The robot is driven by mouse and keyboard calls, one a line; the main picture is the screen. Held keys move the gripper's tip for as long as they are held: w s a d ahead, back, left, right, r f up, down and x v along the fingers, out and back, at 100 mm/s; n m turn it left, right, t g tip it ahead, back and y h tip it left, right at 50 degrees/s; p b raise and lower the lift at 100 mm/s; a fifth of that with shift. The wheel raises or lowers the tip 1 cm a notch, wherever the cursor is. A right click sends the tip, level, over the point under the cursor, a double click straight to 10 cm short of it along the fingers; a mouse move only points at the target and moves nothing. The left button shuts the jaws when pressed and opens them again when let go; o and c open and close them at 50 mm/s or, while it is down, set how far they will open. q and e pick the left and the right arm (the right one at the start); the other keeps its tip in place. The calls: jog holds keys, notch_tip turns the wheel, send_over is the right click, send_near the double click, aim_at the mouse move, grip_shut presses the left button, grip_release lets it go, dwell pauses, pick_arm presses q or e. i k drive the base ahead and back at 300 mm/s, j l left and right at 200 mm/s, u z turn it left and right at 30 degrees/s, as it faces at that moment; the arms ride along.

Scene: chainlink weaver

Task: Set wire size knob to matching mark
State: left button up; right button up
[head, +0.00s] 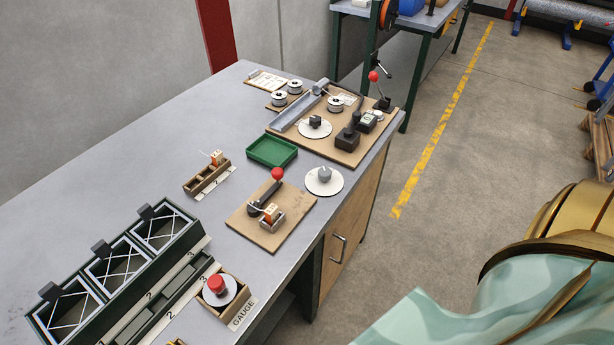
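Two knobs on white round dials show on the grey bench. A dark knob (315,120) sits on a white dial (304,131) on the brown machine board at the back right. A grey rounded knob (324,172) sits on another white dial (325,188) near the bench's right edge. I cannot tell which is the wire size knob. Their marks and pointer directions are too small to read. Neither of my grippers is in view, and nothing is touching either knob.
Near the dials are a green tray (272,151), a red-ball lever (277,175) on a brown board (246,223), and another red-ball lever (374,76). Wire spools (279,99) stand behind. Dark bins (118,270) and a gauge box (224,289) fill the front. Open floor lies right.

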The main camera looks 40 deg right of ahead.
aim_at(324, 174)
jog(key=z, duration=1.25)
